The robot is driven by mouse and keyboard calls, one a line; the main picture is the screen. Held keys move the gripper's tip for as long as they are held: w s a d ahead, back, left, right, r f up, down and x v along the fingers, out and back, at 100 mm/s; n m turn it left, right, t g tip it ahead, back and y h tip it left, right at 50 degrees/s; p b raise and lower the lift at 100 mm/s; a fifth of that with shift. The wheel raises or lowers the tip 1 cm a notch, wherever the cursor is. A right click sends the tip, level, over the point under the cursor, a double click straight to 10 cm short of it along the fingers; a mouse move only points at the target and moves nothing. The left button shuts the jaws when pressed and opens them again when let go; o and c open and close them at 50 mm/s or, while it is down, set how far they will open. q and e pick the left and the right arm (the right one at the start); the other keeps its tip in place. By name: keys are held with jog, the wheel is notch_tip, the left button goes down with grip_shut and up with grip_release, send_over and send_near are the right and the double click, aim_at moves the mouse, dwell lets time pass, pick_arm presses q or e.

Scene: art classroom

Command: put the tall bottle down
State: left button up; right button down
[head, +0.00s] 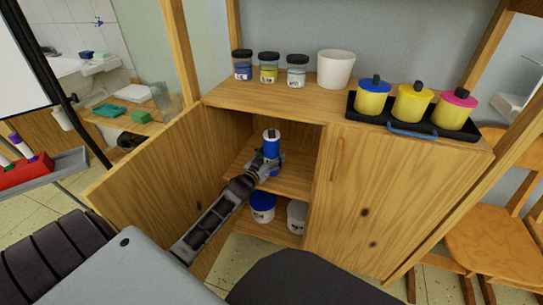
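The tall bottle (271,145), blue with a white top, is upright inside the open left part of the wooden cabinet, over the middle shelf (293,185). My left gripper (268,162) reaches in from the front, its fingers around the bottle's lower part, and looks shut on it. The gripper hides the bottle's base, so I cannot tell whether it touches the shelf. My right gripper is not in view.
The cabinet's left door (150,185) stands open beside my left arm; the right door (370,195) is shut. Below the shelf stand a blue-lidded tub (262,207) and a white tub (297,215). Jars, a white pot (335,69) and a black paint tray (398,123) stand on top.

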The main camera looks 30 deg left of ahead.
aim_at(267, 159)
pick_arm(q)
jog(key=shift+s+r, duration=0.1)
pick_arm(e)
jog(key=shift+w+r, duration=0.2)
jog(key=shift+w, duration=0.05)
pick_arm(q)
jog(key=shift+s+p, duration=0.7)
jog(key=shift+s, duration=1)
jog(key=shift+s+d+p, duration=0.15)
jog(key=shift+s+p, duration=0.5)
jog(key=shift+s, duration=1.55)
jog(key=shift+s+d+p, duration=0.1)
jog(key=shift+s+p, duration=0.6)
jog(key=shift+s, duration=1.3)
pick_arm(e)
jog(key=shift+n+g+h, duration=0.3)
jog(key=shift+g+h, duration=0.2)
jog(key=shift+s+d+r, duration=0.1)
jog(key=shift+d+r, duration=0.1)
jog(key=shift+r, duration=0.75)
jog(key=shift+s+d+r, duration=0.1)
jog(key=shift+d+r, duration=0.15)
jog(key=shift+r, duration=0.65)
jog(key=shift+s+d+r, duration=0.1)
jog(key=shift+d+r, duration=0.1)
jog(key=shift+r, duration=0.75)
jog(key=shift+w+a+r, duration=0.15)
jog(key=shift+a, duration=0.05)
